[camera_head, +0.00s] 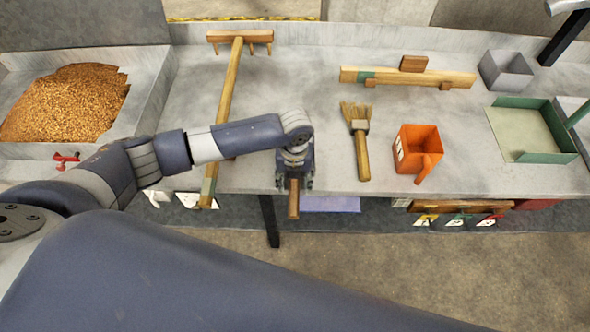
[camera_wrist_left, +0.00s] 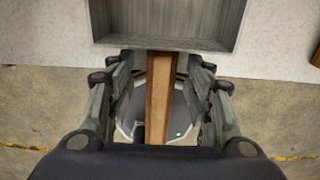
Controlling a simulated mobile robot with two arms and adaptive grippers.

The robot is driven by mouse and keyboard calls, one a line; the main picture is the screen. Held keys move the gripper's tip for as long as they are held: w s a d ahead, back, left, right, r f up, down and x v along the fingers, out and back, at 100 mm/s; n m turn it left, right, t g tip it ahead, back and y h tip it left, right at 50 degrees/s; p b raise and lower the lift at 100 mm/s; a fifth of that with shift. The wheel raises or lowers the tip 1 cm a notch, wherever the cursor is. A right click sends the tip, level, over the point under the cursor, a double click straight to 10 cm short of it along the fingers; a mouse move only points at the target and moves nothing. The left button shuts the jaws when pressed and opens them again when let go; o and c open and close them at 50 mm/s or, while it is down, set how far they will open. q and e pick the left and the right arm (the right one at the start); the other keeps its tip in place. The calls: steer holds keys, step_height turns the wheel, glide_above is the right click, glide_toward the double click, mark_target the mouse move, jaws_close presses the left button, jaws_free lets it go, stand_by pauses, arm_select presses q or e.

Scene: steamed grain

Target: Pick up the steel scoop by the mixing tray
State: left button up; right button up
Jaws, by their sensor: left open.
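The steel scoop shows in the left wrist view as a grey, square-edged pan (camera_wrist_left: 170,42) with a brown wooden handle (camera_wrist_left: 159,100). In the head view only the handle's end (camera_head: 293,205) shows, past the bench's front edge; my gripper and arm hide the pan. My left gripper (camera_head: 294,182) is over the handle. In the left wrist view its fingers (camera_wrist_left: 160,72) are open, one on each side of the handle, with gaps between. My right gripper is not in view.
A grain heap (camera_head: 70,100) lies at the left. A long wooden rake (camera_head: 229,80) lies beside my left arm. A brush (camera_head: 361,150), an orange scoop (camera_head: 418,147), a green-rimmed tray (camera_head: 545,103), a grey box (camera_head: 507,71) and a wooden bar (camera_head: 430,78) are to the right.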

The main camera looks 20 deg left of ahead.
arm_select(q)
jaws_close()
stand_by(0.3)
steer(key=shift+r, duration=0.15)
steer(key=shift+r, duration=0.55)
step_height(320, 180, up, 2)
steer(key=shift+r+b, duration=0.2)
steer(key=shift+b, duration=0.3)
steer(key=s+d+b, duration=0.1)
steer(key=s+d, duration=0.2)
steer(key=s, duration=0.4)
steer(key=s+d+r, duration=0.1)
steer(key=s+d, duration=0.1)
steer(key=s, duration=0.6)
steer(key=shift+d+r+b, duration=0.15)
steer(key=shift+d+b, duration=0.2)
steer(key=shift+d, duration=0.05)
